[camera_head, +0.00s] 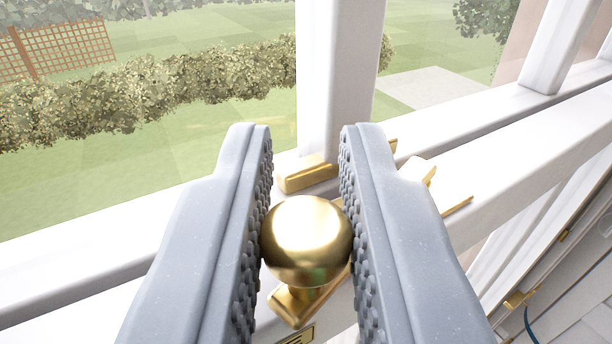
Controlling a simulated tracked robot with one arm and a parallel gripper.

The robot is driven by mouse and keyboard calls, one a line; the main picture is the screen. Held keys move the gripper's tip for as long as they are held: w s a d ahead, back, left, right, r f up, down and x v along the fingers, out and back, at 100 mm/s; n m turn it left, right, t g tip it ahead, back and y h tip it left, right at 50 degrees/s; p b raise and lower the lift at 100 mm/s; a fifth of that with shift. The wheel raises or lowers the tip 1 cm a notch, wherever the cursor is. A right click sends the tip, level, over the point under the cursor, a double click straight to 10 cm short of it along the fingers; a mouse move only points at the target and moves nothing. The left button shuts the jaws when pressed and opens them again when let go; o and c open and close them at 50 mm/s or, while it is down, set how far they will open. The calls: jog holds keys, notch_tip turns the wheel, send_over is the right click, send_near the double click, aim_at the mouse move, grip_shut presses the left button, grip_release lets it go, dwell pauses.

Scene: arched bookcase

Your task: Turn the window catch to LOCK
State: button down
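The window catch has a round brass knob (306,240) above a brass base (288,306), on the white window frame. My gripper (306,150) reaches over it, with one grey finger on each side of the knob. The knob fills the gap and both textured pads appear to touch it. A small brass block (308,178) sits just beyond the knob, against the white upright. The lower part of the catch is partly hidden by the knob and right finger. A small brass plate (295,337) shows at the bottom edge, its marking unreadable.
A white upright (338,75) rises just beyond my fingertips. More brass fittings (457,206) lie right of my right finger, partly hidden. White rails run to the right. Glass and a garden hedge (150,95) are beyond. Shelving (580,270) shows at lower right.

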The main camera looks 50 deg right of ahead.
aim_at(329, 207)
jog(key=shift+f, duration=0.1)
jog(key=shift+s+f+n+t+y+b, duration=0.2)
jog(key=shift+n+t+y+b, duration=0.15)
jog(key=shift+b, duration=0.6)
jog(key=n+t+y+b, duration=0.1)
jog(key=b, duration=0.1)
jog(key=s+n+t+y+b, duration=0.1)
jog(key=y, duration=0.1)
jog(key=shift+a+b, duration=0.1)
jog(key=shift+b, duration=0.3)
jog(key=s+d+n+y+p, duration=0.1)
jog(key=n+y+p, duration=0.2)
jog(key=n+y, duration=0.1)
jog(key=s+d+n+y+p, duration=0.1)
jog(key=n+y+p, duration=0.3)
jog(key=y, duration=0.3)
jog(key=s+d+r+n+y+p, duration=0.1)
jog(key=n+y+p, duration=0.3)
jog(key=y, duration=0.2)
jog(key=shift+s+d+y, duration=0.1)
jog(key=shift+d+y, duration=0.05)
jog(key=shift+y, duration=0.1)
jog(key=shift+f+y+p, duration=0.1)
jog(key=shift+y+p, duration=0.2)
jog(key=shift+p, duration=0.25)
jog(key=shift+f, duration=0.1)
